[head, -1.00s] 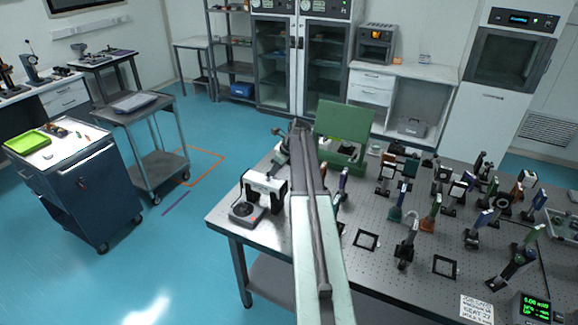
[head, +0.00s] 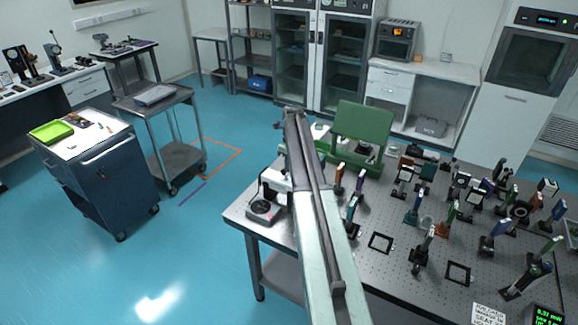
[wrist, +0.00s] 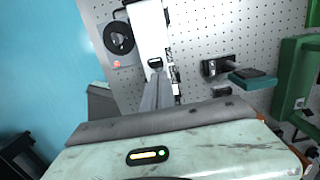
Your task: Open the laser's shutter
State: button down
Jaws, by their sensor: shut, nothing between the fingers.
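The white laser housing (head: 274,178) stands at the left end of the optical table, partly hidden behind my arm in the head view. In the wrist view, the white housing (wrist: 148,30) runs up the picture, with a small black piece (wrist: 155,62) on it that may be the shutter. My gripper (wrist: 158,76) is shut and empty, its fingertips just below that black piece. I cannot tell whether they touch it. The gripper's fingers are not clear in the head view. Whether the shutter is open cannot be read.
A grey box with a black dial (wrist: 118,38) and a red button sits left of the laser. A green open-lid box (head: 360,125) stands behind. Several optic mounts crowd the perforated table (head: 400,275) to the right. A green-lit display (head: 546,317) is at lower right.

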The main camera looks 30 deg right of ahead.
jog(key=shift+r+p, duration=0.65)
jog(key=shift+r, duration=0.15)
jog(key=shift+f, duration=0.1)
jog(key=shift+s+d+r, duration=0.15)
jog(key=shift+s+r, duration=0.1)
notch_tip(320, 180, up, 11)
jog(key=p, duration=1.1)
